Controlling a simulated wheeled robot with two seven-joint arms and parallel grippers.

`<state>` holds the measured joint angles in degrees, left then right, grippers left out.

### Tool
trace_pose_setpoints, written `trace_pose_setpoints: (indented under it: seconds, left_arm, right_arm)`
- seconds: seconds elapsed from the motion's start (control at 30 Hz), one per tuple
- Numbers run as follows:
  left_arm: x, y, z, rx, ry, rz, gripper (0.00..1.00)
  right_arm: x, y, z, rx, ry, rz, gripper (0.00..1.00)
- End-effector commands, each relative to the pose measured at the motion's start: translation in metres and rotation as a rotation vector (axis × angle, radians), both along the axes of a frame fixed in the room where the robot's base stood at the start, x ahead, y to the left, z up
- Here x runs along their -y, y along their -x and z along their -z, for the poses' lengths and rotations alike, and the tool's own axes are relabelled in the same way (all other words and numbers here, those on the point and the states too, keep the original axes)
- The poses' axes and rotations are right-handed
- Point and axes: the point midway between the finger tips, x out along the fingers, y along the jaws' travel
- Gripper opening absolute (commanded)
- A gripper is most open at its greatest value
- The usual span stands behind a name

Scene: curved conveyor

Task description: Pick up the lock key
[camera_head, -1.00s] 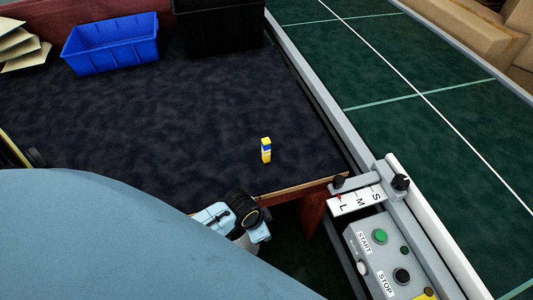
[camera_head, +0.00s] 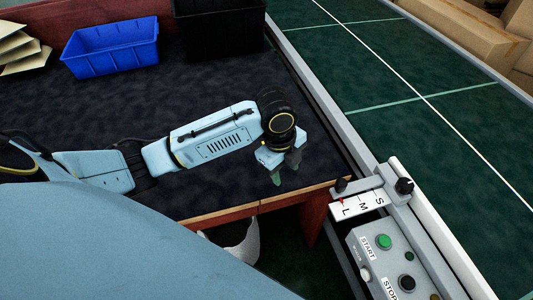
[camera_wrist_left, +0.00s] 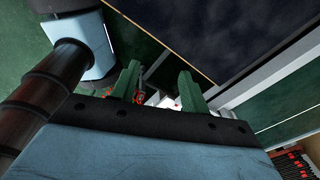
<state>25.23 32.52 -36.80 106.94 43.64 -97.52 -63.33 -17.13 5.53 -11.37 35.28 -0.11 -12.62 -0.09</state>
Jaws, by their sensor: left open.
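No lock key can be made out in the views now. A small yellow-and-blue block, seen earlier standing near the table's front right corner, is hidden now, apparently behind my left arm; I cannot tell whether it is the lock key. My left gripper (camera_head: 285,170) is over the front right part of the dark table (camera_head: 200,92), pointing down and toward the front edge. Its two fingers are apart with nothing visible between them. The open fingers also show in the left wrist view (camera_wrist_left: 158,84). My right gripper is not in view.
A blue bin (camera_head: 112,47) and a black bin (camera_head: 218,25) stand at the back of the table. The green conveyor (camera_head: 400,70) runs along the right. A control box (camera_head: 390,260) and an S-M-L selector (camera_head: 360,203) sit beside the table's front right corner.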

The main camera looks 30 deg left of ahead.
Motion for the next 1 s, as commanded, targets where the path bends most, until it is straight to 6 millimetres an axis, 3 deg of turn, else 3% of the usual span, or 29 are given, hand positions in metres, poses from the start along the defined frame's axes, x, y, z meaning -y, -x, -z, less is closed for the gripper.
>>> trace_pose_setpoints:
  seconds: [0.03, 0.2, 0.43, 0.57, 0.8, 1.0]
  left_arm:
    - [-0.018, -0.018, -0.013, 0.002, -0.039, 0.062, 0.45]
    - [-0.064, -0.051, -0.048, -0.039, -0.109, 0.252, 0.45]
    - [-0.095, -0.068, -0.074, -0.065, -0.130, 0.353, 0.45]
    - [-0.097, -0.068, -0.059, -0.071, -0.130, 0.365, 0.45]
    - [-0.096, -0.068, -0.013, -0.070, -0.129, 0.364, 0.45]
    - [-0.097, -0.069, 0.004, -0.066, -0.130, 0.362, 0.45]
  right_arm:
    - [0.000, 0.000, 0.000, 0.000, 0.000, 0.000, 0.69]
    - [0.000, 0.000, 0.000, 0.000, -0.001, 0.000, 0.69]
    - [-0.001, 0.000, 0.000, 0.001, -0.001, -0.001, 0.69]
    - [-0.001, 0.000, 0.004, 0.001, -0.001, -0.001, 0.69]
    - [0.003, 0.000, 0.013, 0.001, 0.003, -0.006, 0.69]
    - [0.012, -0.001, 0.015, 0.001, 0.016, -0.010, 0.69]
